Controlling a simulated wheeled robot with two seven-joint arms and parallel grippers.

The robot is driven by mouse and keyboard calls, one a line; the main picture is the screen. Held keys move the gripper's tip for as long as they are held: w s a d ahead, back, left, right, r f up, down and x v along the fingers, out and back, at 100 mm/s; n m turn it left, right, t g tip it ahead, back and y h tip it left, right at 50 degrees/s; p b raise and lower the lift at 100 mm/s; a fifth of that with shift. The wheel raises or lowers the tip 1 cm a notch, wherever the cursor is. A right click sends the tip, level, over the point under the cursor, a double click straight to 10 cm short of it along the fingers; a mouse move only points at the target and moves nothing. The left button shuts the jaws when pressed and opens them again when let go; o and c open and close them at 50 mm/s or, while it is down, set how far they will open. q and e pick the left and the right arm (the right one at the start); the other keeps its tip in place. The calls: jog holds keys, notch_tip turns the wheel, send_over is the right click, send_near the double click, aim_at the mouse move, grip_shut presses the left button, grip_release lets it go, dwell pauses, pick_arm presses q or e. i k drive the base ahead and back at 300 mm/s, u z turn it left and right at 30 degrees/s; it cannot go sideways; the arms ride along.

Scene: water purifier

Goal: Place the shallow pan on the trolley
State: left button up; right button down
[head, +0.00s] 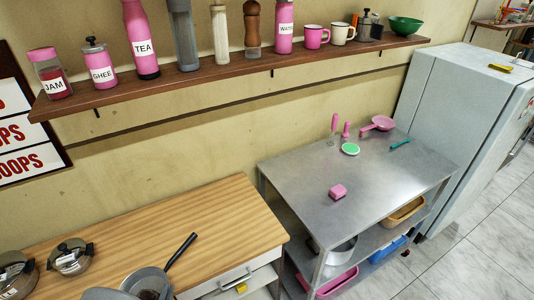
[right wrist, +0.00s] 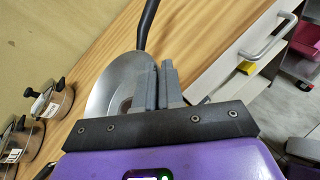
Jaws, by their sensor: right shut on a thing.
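The shallow pan (head: 152,279) is grey with a long black handle and shows at the bottom of the head view, over the wooden counter. Its handle (head: 181,250) points up and right. In the right wrist view, the pan (right wrist: 112,78) lies just beyond and left of my right gripper (right wrist: 166,84), whose grey fingers are shut on its rim. I cannot tell whether the pan touches the counter. The trolley (head: 300,168) is a steel table with lower shelves, right of the counter. My left gripper is not in view.
The trolley top holds a pink block (head: 338,191), a pink pan (head: 379,123), a green-topped brush (head: 350,148) and small utensils toward the back. Its front and left top are mostly clear. Steel pots (head: 71,257) stand on the counter's left; a wall shelf (head: 230,65) runs above.

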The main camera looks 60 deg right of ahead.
aim_at(402, 179)
jog(key=u, duration=1.25)
jog(key=k, duration=2.85)
jog(key=z, duration=2.25)
jog(key=i, duration=1)
jog(key=z, duration=0.05)
